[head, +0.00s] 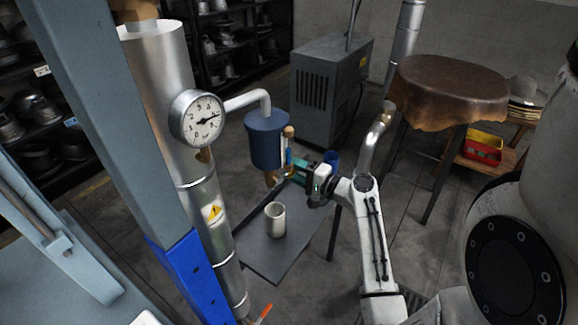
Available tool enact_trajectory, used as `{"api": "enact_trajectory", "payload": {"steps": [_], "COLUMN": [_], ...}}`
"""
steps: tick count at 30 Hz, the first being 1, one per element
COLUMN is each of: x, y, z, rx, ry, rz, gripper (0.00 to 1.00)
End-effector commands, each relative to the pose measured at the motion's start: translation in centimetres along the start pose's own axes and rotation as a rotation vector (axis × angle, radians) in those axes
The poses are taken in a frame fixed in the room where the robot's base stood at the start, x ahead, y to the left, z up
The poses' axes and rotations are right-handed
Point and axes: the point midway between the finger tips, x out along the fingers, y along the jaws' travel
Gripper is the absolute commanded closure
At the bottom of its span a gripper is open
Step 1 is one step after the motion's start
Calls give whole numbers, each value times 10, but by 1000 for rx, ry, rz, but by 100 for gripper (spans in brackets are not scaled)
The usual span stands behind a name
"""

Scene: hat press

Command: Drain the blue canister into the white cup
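The blue canister (262,141) hangs from a pale pipe beside a tall metal column. A brass-coloured fitting (270,179) shows at its underside, and a clear tube with a brass top (288,147) runs down its right side. The white cup (275,219) stands upright on a dark grey tabletop (275,261), below the canister. The view does not show whether it is exactly under the outlet. My gripper (296,172) is at the canister's lower right, close to the tube and fitting. Its fingertips are small and partly hidden, so contact and opening cannot be told.
A gauge (198,118) is on the metal column (188,165) at left, behind a blue-grey frame post (103,110). A grey cabinet (330,90) stands behind. A leather-covered round stand (449,88) is at right. The tabletop around the cup is clear.

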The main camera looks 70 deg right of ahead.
Motion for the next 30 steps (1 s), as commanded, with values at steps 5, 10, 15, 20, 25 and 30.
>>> {"api": "enact_trajectory", "payload": {"steps": [5, 10, 15, 20, 25, 30], "x": [11, 13, 13, 12, 12, 12], "y": [0, 0, 0, 0, 0, 1], "z": [0, 0, 0, 0, 0, 0], "rx": [-1, -1, -1, -1, -1, -1], "ry": [0, 0, 0, 0, 0, 0], "rz": [2, 1, 1, 1, 1, 1], "gripper": [55, 55, 60, 75, 92, 100]}}
